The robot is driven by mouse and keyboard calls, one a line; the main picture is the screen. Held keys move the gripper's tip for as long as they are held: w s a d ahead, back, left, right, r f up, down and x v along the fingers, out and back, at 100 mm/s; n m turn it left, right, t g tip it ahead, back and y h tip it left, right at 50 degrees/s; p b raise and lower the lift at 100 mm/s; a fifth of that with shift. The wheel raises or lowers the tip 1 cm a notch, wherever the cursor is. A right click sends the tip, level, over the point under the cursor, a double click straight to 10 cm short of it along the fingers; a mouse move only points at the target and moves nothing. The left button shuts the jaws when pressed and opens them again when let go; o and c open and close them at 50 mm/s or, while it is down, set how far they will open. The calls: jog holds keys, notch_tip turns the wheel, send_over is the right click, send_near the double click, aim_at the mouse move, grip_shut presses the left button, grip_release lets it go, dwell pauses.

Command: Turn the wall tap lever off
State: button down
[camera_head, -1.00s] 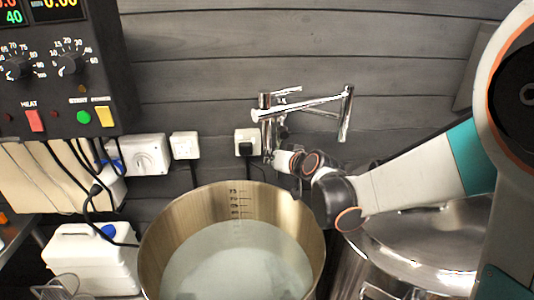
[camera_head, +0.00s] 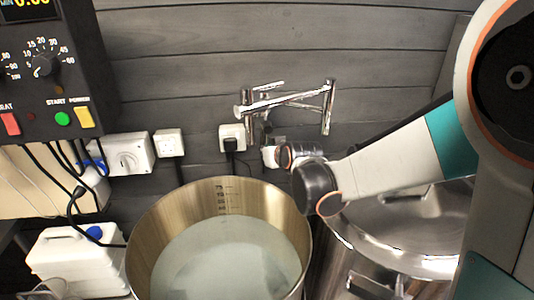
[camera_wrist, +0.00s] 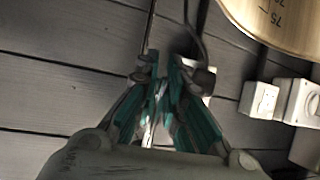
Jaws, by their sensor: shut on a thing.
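The chrome wall tap (camera_head: 290,101) is on the dark plank wall, with a jointed spout reaching right and its end (camera_head: 327,108) hanging down. A slim bar shows above its left end. My gripper (camera_head: 266,127) is just below the tap's left part in the head view. In the wrist view, my gripper's teal fingers (camera_wrist: 160,85) are close together around a thin shiny metal piece (camera_wrist: 150,115). It appears to be part of the tap; blur and the fingers hide whether it is the lever. No water stream is visible at the spout.
A large steel pot (camera_head: 152,232) of pale liquid stands below left of the tap. A lidded steel vessel (camera_head: 400,235) stands under my arm. A wall socket with a plug (camera_head: 232,137) is left of my gripper. A control box (camera_head: 60,85) and white canister (camera_head: 75,262) are further left.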

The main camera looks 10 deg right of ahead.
jog(key=c, duration=1.6)
grip_release()
jog(key=shift+c, duration=0.2)
jog(key=shift+s+r, duration=0.1)
jog(key=v, duration=1.2)
